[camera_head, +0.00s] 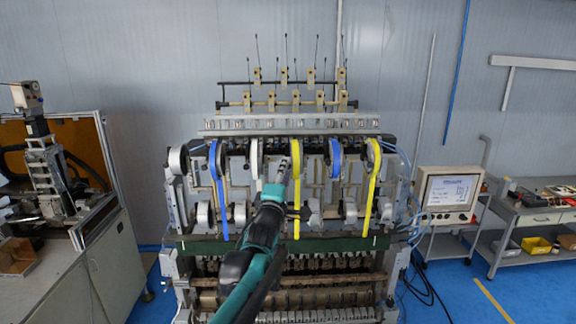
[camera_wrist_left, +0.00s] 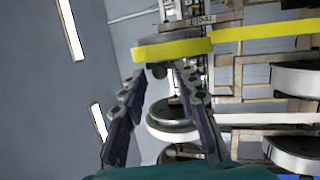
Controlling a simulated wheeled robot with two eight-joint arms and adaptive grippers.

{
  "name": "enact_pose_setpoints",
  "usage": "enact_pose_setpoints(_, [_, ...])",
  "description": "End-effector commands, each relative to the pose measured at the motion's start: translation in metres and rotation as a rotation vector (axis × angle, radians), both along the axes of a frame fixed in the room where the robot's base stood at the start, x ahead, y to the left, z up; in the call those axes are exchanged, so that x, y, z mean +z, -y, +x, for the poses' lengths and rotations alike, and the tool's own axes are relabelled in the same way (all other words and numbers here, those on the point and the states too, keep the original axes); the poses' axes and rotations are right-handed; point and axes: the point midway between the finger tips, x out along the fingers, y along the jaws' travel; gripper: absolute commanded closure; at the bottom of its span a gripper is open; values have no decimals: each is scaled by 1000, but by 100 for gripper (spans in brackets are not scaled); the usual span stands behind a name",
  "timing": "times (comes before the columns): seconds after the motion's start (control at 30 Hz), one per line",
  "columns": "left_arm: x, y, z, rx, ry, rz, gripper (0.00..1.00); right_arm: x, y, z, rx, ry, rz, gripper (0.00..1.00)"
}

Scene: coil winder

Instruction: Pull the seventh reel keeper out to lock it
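The coil winder (camera_head: 280,130) carries a row of reels with white, blue and yellow bands. My left gripper (camera_head: 285,165) is raised in front of the row, beside the middle yellow band (camera_head: 296,190). In the left wrist view its two fingers (camera_wrist_left: 160,77) are apart, with nothing held. A yellow-banded reel (camera_wrist_left: 170,50) lies just beyond the fingertips. A small dark knob (camera_wrist_left: 158,70) shows at its edge between the tips; it may be a reel keeper. I cannot tell which keeper is the seventh or whether the fingers touch the knob. My right gripper is not in view.
White reels (camera_wrist_left: 172,128) sit close beside the fingers in the wrist view. A green rail (camera_head: 340,243) crosses the winder's front below. A monitor (camera_head: 450,192) stands to the right, a tool bench (camera_head: 535,217) beyond it, and a cabinet (camera_head: 100,262) to the left.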

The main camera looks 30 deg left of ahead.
Motion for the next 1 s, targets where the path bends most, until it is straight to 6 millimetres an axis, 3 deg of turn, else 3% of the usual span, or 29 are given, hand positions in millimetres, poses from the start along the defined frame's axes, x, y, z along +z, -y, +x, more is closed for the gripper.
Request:
enact_pose_setpoints(0.7, [1,16,-59,1,0,1,70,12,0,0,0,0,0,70])
enact_pose_setpoints(1.0, [0,19,-67,0,0,0,70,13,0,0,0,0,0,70])
